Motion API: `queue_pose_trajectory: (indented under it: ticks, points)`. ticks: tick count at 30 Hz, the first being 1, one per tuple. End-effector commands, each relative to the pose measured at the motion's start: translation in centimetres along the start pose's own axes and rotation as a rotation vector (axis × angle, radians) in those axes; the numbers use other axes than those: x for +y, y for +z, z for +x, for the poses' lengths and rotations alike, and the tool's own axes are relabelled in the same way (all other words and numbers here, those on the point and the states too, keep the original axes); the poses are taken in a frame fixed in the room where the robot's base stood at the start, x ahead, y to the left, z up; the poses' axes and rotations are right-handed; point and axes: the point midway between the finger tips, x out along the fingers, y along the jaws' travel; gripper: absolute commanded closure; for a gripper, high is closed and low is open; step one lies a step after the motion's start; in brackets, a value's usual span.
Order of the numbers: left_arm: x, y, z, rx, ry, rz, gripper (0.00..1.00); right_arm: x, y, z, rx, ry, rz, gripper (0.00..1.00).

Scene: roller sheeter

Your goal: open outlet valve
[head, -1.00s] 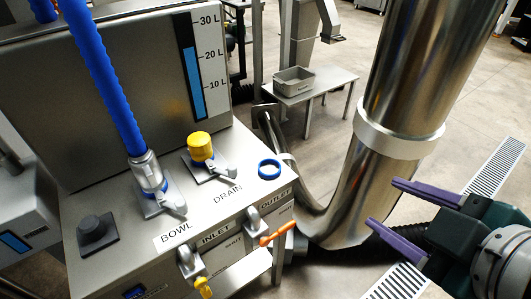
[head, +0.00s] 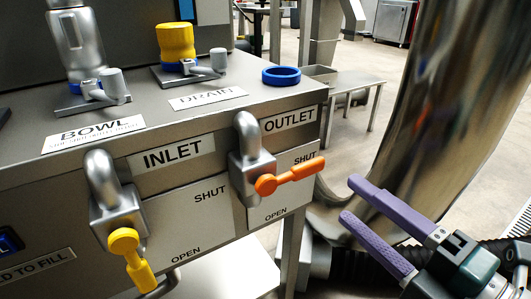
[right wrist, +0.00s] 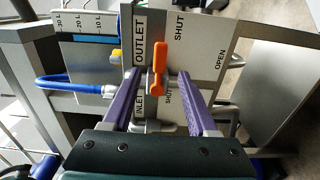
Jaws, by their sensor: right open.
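The outlet valve has an orange handle (head: 292,175) on a grey valve body (head: 252,160), below the OUTLET label (head: 290,119). The handle lies nearly level and points right, toward the upper SHUT mark; OPEN is printed lower on the plate. My right gripper (head: 351,199), with purple fingers, is open and empty to the right of the handle tip, apart from it in the head view. In the right wrist view the orange handle (right wrist: 158,68) appears between the two finger tips, ahead of them. My left gripper is not in view.
The INLET valve with a yellow handle (head: 130,255) sits left and points down toward OPEN. A yellow drain cap (head: 175,40) and a blue ring (head: 281,75) are on top of the machine. A large steel pipe (head: 450,110) stands close behind my right gripper.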

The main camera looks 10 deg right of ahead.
Motion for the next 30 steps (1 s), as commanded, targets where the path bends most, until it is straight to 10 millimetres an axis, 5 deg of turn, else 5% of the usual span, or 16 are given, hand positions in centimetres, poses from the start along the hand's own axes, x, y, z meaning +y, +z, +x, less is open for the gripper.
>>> queue_pose_trajectory:
  ticks: [18,30]
  points:
    - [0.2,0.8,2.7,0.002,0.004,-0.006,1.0,-0.1,0.0,9.1,0.002,0.005,-0.004,0.41]
    - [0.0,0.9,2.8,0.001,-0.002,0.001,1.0,0.0,0.0,9.9,0.002,0.002,-0.003,0.44]
